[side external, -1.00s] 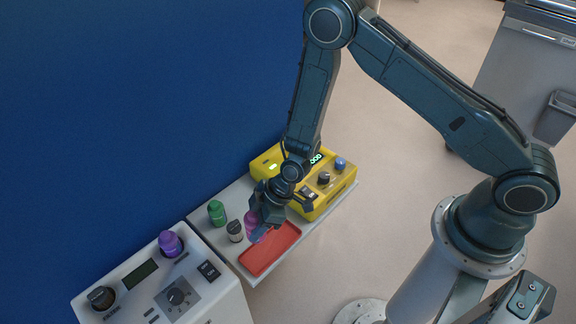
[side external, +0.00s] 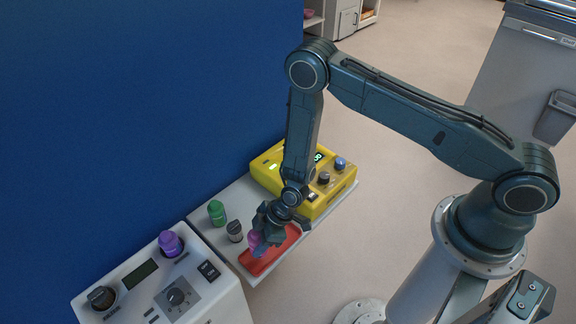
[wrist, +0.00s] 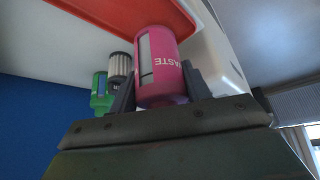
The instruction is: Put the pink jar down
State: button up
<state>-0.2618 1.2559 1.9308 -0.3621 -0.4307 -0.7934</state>
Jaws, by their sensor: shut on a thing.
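The pink jar (side external: 256,244) is between the fingers of my gripper (side external: 263,236), which is shut on it. In the wrist view the jar (wrist: 161,72) has a pale label strip and lettering ending in "ASTE". A red tray (side external: 290,240) lies on the pale tabletop. The jar shows over the left part of the tray in the side view; I cannot tell whether it touches it. The tray also shows at the top of the wrist view (wrist: 112,12). My gripper hides part of the tray and of the jar.
A green jar (side external: 216,212) and a dark-capped pale jar (side external: 235,231) stand left of the tray. A yellow device (side external: 267,162) is behind. A white machine (side external: 205,303) with a purple-capped part (side external: 170,243) stands at the left. A blue wall (side external: 150,100) closes the back.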

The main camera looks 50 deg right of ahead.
jog(key=shift+f, duration=1.6)
jog(key=shift+f, duration=0.1)
jog(key=o, duration=1)
jog(key=shift+o, duration=0.2)
jog(key=v, duration=1.2)
